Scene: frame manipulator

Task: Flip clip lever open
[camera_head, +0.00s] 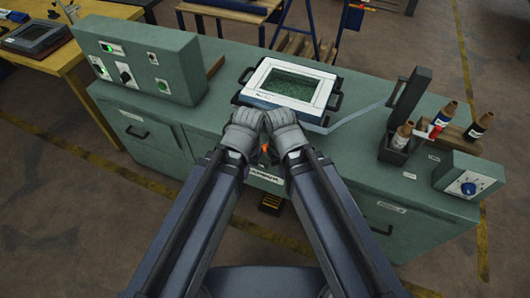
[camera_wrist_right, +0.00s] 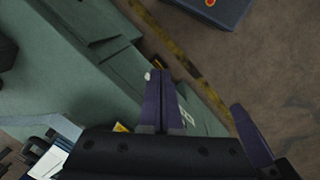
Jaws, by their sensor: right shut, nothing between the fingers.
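A white-bordered frame (camera_head: 315,92) with a dark green mesh panel lies on the green bench. Black clip-like parts stick out at its left side (camera_head: 246,75) and right side (camera_head: 335,101); their lever positions are too small to tell. My left gripper (camera_head: 240,134) and right gripper (camera_head: 284,133) are side by side at the bench's front edge, just in front of the frame. The left fingers are hidden in the head view. In the right wrist view my right gripper (camera_wrist_right: 160,72) is shut and empty, above the bench edge.
A control box (camera_head: 140,62) with green lights stands at the left. A pale strip (camera_head: 358,114) runs from the frame to the holder.

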